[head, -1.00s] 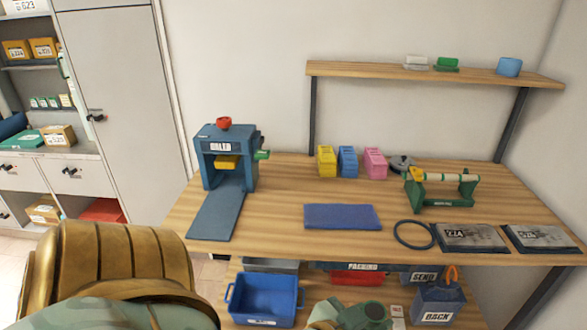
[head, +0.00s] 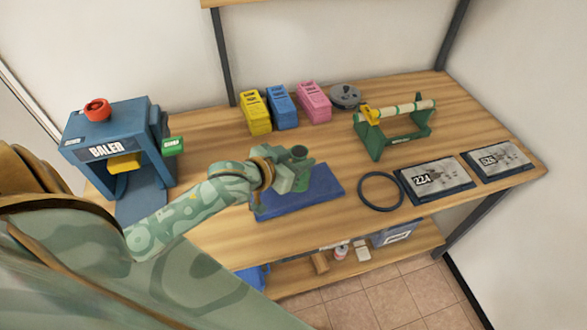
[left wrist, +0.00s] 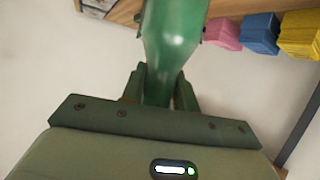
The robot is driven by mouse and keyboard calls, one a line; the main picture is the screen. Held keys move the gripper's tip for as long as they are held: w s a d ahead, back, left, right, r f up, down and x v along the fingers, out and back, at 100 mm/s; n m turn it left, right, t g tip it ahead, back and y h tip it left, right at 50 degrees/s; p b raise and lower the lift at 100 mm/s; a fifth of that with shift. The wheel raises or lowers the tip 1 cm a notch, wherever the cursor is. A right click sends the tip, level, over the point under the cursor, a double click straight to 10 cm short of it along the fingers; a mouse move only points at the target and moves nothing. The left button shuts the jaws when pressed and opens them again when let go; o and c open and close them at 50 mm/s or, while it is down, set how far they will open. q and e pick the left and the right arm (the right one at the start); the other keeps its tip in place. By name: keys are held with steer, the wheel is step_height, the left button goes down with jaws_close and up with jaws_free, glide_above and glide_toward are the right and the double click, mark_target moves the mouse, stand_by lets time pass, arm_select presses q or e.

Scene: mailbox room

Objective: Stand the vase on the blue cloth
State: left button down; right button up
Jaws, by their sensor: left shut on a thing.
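The blue cloth (head: 322,188) lies flat on the wooden bench, partly covered by my left gripper (head: 293,178). My left gripper is shut on the green vase (head: 300,155), whose dark mouth faces up in the head view. The vase is over the cloth in that view, but its base is hidden, so I cannot tell whether it touches. In the left wrist view the glossy green vase (left wrist: 172,42) sits between the two fingers of the gripper (left wrist: 160,88). My right gripper is not in view.
A blue baler (head: 115,148) stands left. Yellow (head: 255,112), blue (head: 282,107) and pink (head: 313,101) boxes stand behind the cloth. A dark ring (head: 381,191), a green roller stand (head: 392,135) and two grey parcels (head: 436,179) are to the right.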

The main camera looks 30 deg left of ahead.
arm_select(q)
steer(key=w+a+f+b, duration=0.3)
steer(key=f, duration=0.6)
steer(key=shift+s+f, duration=0.25)
steer(key=shift+f, duration=0.45)
steer(key=c, duration=1.1)
jaws_free()
steer(key=shift+f, duration=0.15)
steer(key=shift+o, duration=0.2)
steer(key=shift+w+a, duration=0.1)
steer(key=shift+w, duration=0.1)
steer(key=shift+r, duration=0.55)
steer(key=p+v, duration=0.2)
steer(key=v, duration=1)
steer(key=shift+r, duration=0.35)
